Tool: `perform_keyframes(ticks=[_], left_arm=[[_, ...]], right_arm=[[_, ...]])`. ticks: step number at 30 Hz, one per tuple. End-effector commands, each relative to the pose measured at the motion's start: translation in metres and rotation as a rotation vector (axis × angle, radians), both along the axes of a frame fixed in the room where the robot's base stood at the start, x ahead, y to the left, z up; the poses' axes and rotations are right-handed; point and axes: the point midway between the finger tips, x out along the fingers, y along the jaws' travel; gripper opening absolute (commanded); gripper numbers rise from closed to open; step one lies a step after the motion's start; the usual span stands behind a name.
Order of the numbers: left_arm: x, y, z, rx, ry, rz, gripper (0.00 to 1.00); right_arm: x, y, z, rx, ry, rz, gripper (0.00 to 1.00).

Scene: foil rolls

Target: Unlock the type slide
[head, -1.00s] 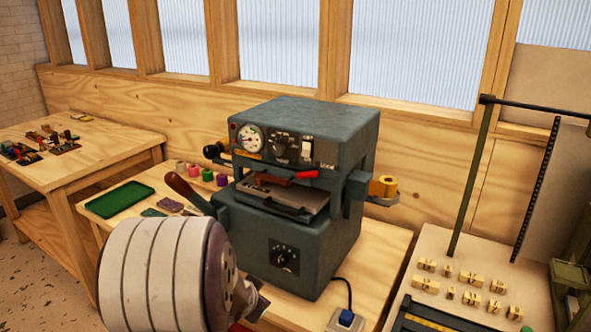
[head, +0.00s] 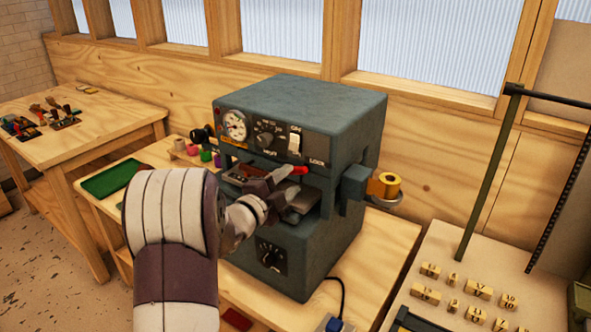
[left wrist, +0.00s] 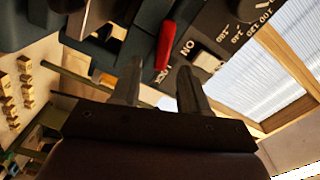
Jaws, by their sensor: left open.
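The grey-green press (head: 300,105) stands on a wooden table. Its red lever (head: 299,170) sticks out at the front beside the word LOCK. In the left wrist view the red lever (left wrist: 166,45) lies just beyond the open fingertips, roughly in line with the gap between them. My left gripper (head: 279,181) is open in front of the press opening, close to the lever; I cannot tell whether it touches. The gripper and hand partly hide the opening, and I cannot make out the type slide clearly. The grey plate (head: 303,201) shows below the lever. My right gripper is not in view.
A gold foil roll (head: 388,183) sits on the press's right side. A green tray (head: 112,178) and several coloured rolls are to the left. Several brass type blocks (head: 480,290) lie on the board at right. A dial (head: 270,254) is low on the press front.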

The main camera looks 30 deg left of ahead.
Motion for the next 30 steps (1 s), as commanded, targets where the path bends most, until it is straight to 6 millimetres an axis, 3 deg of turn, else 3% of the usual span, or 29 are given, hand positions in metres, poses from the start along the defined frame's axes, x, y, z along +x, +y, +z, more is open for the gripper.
perform_keyframes(ticks=[6, 16, 17, 21, 26, 30], left_arm=[[0.033, -0.002, 0.001, 0.0, 0.0, 0.001, 0.45], [0.038, -0.003, 0.0, -0.001, 0.0, 0.002, 0.45], [0.038, -0.003, 0.0, -0.001, 0.0, 0.002, 0.41], [0.038, -0.003, 0.0, -0.001, 0.0, 0.002, 0.0], [0.038, -0.003, -0.002, 0.007, -0.001, 0.001, 0.0], [0.038, -0.002, -0.011, 0.104, -0.013, 0.001, 0.0]], right_arm=[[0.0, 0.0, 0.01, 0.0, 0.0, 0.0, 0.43], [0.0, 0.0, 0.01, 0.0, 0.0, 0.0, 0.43], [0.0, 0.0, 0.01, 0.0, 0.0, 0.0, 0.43], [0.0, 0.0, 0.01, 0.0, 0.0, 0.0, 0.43], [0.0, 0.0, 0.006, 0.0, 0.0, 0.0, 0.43], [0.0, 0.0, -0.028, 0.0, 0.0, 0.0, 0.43]])
